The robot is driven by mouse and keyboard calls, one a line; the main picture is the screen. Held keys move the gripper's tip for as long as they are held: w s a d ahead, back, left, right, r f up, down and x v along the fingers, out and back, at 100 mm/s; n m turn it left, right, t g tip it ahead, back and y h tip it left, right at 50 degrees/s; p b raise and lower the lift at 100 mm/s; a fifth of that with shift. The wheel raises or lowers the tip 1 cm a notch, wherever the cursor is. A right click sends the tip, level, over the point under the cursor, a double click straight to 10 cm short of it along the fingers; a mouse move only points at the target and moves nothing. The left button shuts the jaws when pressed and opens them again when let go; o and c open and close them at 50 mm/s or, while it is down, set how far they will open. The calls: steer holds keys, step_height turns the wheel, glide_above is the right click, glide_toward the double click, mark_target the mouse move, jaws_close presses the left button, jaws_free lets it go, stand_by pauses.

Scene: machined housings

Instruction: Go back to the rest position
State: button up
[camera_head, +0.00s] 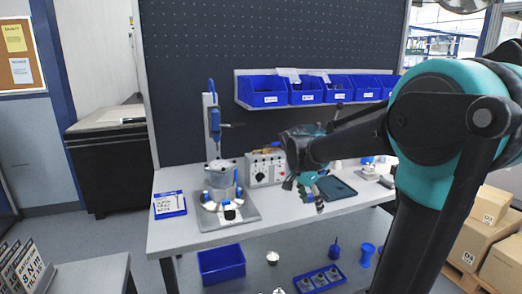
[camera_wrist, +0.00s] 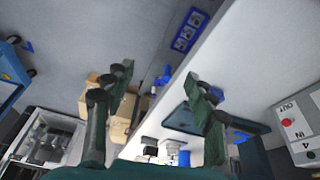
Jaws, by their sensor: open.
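My gripper (camera_head: 308,188) hangs above the workbench in the head view, left of my teal and black arm. In the wrist view my gripper (camera_wrist: 158,100) shows two dark green fingers spread wide apart with nothing between them. A dark tray (camera_head: 335,188) lies on the bench just right of and below the gripper. A machined housing (camera_head: 222,180) stands upright in a fixture on a grey plate (camera_head: 243,213) at the bench's left part, well apart from the gripper.
A control box (camera_head: 265,168) stands behind on the bench. Blue bins (camera_head: 265,91) line the shelf. A blue crate (camera_head: 221,265) and a blue tray with parts (camera_head: 321,279) are below the bench. Cardboard boxes (camera_head: 487,206) stand at right. The front bench strip is clear.

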steer(key=s+d+f+n+t+y, duration=0.1)
steer(key=s+f+n+t+y, duration=0.1)
steer(key=s+f+n, duration=1)
steer(key=s+f+y, duration=0.1)
steer(key=s+f, duration=0.2)
steer(key=s, duration=0.3)
steer(key=shift+d+f+y, duration=0.15)
steer(key=shift+d+y, duration=0.15)
steer(key=shift+d, duration=0.1)
steer(key=shift+o, duration=0.5)
